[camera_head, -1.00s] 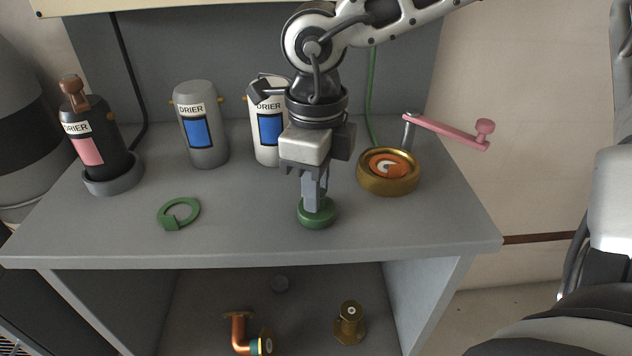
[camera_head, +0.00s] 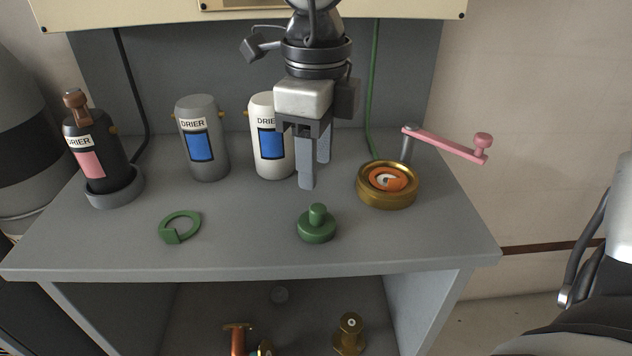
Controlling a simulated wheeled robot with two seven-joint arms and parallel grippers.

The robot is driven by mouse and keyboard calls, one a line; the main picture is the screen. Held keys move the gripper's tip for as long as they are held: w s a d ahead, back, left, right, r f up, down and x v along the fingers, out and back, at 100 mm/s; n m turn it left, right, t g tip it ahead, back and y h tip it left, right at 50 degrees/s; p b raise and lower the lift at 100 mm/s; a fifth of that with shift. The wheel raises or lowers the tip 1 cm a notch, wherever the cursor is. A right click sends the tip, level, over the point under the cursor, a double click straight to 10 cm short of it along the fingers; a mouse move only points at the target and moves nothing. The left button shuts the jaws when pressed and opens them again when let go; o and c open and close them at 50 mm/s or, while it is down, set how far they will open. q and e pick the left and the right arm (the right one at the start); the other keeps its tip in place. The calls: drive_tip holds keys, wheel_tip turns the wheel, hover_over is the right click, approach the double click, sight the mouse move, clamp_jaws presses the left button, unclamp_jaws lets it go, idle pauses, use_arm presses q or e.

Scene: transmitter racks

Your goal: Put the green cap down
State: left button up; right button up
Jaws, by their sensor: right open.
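The green cap (camera_head: 317,226) stands upright on the grey bench top (camera_head: 250,235), near its front edge, with its knob pointing up. My right gripper (camera_head: 316,174) is above and behind the cap in the picture, fingers pointing down, open and empty. Its fingertips are apart from the cap's knob. My left gripper is not in view.
A green ring (camera_head: 180,227) lies left of the cap. White (camera_head: 268,140), grey (camera_head: 203,140) and black (camera_head: 92,150) drier bottles stand behind. Brass fittings (camera_head: 349,335) sit on the lower shelf.

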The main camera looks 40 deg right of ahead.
wheel_tip(320, 180, up, 5)
drive_tip(key=shift+f, duration=0.1)
